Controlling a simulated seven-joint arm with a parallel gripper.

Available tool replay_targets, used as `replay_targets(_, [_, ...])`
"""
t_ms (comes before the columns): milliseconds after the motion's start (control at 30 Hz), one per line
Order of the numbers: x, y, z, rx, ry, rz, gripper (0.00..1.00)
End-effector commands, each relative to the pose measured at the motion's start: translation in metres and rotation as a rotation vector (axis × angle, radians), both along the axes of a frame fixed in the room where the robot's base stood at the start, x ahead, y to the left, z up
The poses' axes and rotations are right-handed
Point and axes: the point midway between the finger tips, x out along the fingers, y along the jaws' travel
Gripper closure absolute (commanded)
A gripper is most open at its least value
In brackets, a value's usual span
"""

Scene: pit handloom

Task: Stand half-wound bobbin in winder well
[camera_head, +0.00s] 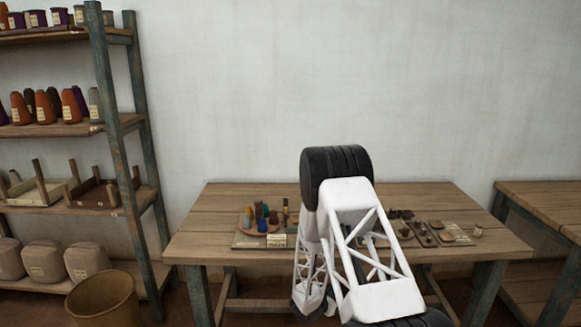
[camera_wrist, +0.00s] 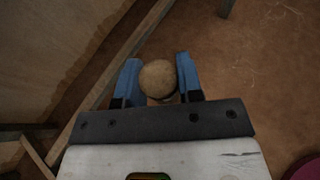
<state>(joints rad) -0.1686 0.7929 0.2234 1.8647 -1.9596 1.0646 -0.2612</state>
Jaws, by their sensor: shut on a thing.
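In the wrist view my gripper (camera_wrist: 157,64) has its two blue fingers closed on either side of a round tan piece (camera_wrist: 158,78). I see it end-on, so its sides and any thread are mostly hidden; it looks like the end of the bobbin. The floor shows beyond the piece, with no support seen under it. In the head view my arm hides the gripper and the held piece. I cannot make out the winder or its well in either view; the arm covers the middle of the table (camera_head: 215,210).
A board (camera_head: 240,240) with a round tray of small coloured cones lies left on the table. Boards (camera_head: 462,236) with small dark pieces lie right. A thread shelf (camera_head: 118,150) and basket (camera_head: 103,298) stand left; another table (camera_head: 545,200) stands right. The table's ends are clear.

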Motion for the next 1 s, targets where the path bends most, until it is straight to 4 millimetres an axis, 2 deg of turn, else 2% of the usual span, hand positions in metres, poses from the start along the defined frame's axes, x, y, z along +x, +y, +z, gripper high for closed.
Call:
replay_targets(267, [0.001,-0.001,0.000,0.000,0.000,0.020,0.88])
replay_targets(667, [0.003,-0.002,0.002,0.000,0.000,0.162,0.88])
replay_targets(1000, [0.006,0.012,0.001,0.000,-0.001,0.278,0.88])
